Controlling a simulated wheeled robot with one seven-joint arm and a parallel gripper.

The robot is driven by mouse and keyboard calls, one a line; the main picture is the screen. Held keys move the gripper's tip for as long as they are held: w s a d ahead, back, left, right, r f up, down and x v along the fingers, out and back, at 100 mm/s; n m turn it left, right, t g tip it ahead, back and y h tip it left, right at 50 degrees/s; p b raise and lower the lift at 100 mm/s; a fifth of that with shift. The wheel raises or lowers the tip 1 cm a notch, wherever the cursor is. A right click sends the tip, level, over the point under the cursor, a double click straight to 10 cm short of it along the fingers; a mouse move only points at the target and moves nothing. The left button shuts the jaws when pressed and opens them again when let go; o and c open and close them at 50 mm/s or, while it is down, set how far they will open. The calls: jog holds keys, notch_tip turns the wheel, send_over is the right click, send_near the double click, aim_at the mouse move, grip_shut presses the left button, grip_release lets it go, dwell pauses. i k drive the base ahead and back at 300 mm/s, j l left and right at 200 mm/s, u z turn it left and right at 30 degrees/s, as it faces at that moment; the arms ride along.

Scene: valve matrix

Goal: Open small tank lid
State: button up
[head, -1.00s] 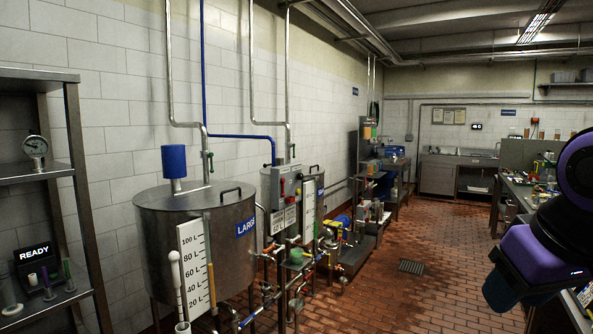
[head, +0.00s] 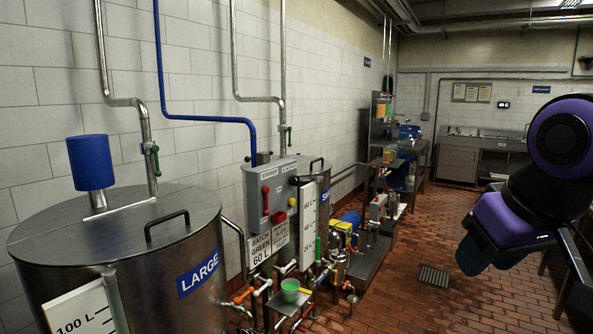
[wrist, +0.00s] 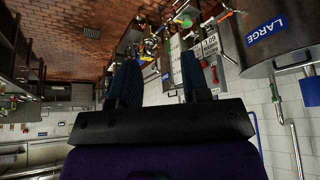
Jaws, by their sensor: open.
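The small tank (head: 326,213) stands behind the grey control box in the head view, with part of a blue label showing. Its lid (head: 313,171) looks closed, with a black handle (head: 317,163) on top. The box and a white level scale hide much of the tank. My gripper (wrist: 158,75) is open and empty in the wrist view, its two dark fingers apart, touching nothing. My arm is at the right of the head view, well away from the small tank. I cannot make out the small lid in the wrist view.
The large tank (head: 165,285) with its own handled lid (head: 120,225) fills the near left; it also shows in the wrist view (wrist: 283,40). The control box (head: 262,200), pipes and valves stand beside the small tank. Brick floor (head: 410,255) is open to the right, with a drain (head: 434,276).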

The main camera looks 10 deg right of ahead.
aim_at(306, 165)
jog(key=i+l+u, duration=0.1)
jog(key=i+l, duration=0.4)
jog(key=i, duration=0.35)
jog(key=i+l+u, duration=0.15)
jog(key=i+l, duration=0.45)
jog(key=i, duration=0.25)
jog(key=i+l+u, duration=0.1)
jog(key=i+l, duration=0.6)
jog(key=i, duration=0.15)
